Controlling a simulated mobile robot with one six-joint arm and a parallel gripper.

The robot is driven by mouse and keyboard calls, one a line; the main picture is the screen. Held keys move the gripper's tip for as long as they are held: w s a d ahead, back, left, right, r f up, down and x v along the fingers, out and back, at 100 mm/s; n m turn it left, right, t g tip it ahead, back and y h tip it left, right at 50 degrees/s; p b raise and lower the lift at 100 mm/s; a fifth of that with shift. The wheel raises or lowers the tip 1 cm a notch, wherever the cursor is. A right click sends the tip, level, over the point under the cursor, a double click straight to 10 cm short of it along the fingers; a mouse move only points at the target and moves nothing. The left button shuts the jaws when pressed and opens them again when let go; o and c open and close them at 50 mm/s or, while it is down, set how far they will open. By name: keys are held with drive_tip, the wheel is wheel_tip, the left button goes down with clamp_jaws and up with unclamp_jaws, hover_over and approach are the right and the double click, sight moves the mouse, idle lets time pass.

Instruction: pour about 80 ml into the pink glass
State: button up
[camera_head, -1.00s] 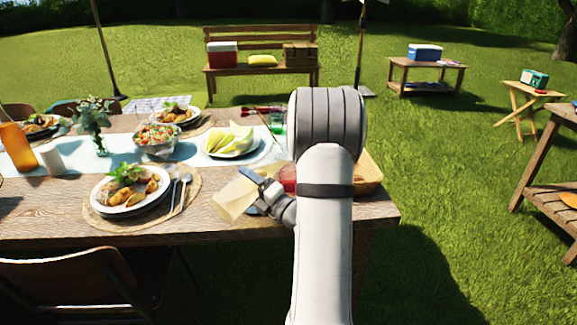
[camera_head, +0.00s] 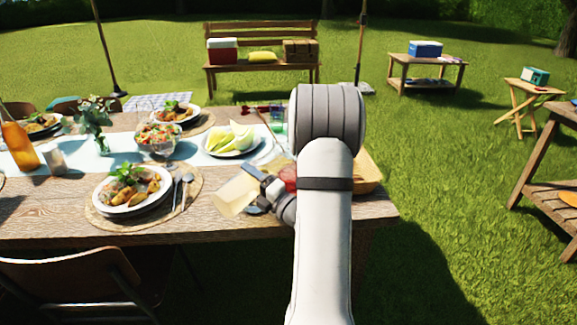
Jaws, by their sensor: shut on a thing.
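My gripper (camera_head: 262,186) is shut on a pale yellow, see-through jug (camera_head: 236,196) near the front right of the table. The jug is tipped well over, its wide end toward the lower left. I cannot tell whether liquid is leaving it. A reddish-pink thing (camera_head: 289,175) shows just behind my gripper, mostly hidden by my arm. It may be the pink glass, but I cannot make out its rim or its level.
A plate of food (camera_head: 148,206) with cutlery lies left of the jug. A melon plate (camera_head: 240,153), a salad bowl (camera_head: 170,154) and a green glass (camera_head: 277,118) stand behind. A wooden basket (camera_head: 369,184) is partly hidden right of my arm.

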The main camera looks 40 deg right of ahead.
drive_tip(key=shift+d+r+m+p, duration=0.2)
drive_tip(key=shift+r+m+p, duration=0.5)
drive_tip(key=shift+p, duration=0.6)
idle(3.3)
drive_tip(key=shift+f+n+b, duration=0.4)
drive_tip(key=shift+f+b, duration=0.2)
drive_tip(key=shift+b, duration=0.45)
drive_tip(key=f+n+b, duration=0.1)
drive_tip(key=b, duration=0.1)
drive_tip(key=a+f+n+b, duration=0.1)
drive_tip(key=b, duration=0.1)
drive_tip(key=shift+y, duration=0.3)
drive_tip(key=shift+d+r+n, duration=0.15)
drive_tip(key=shift+r+n, duration=0.3)
drive_tip(key=shift+n, duration=0.35)
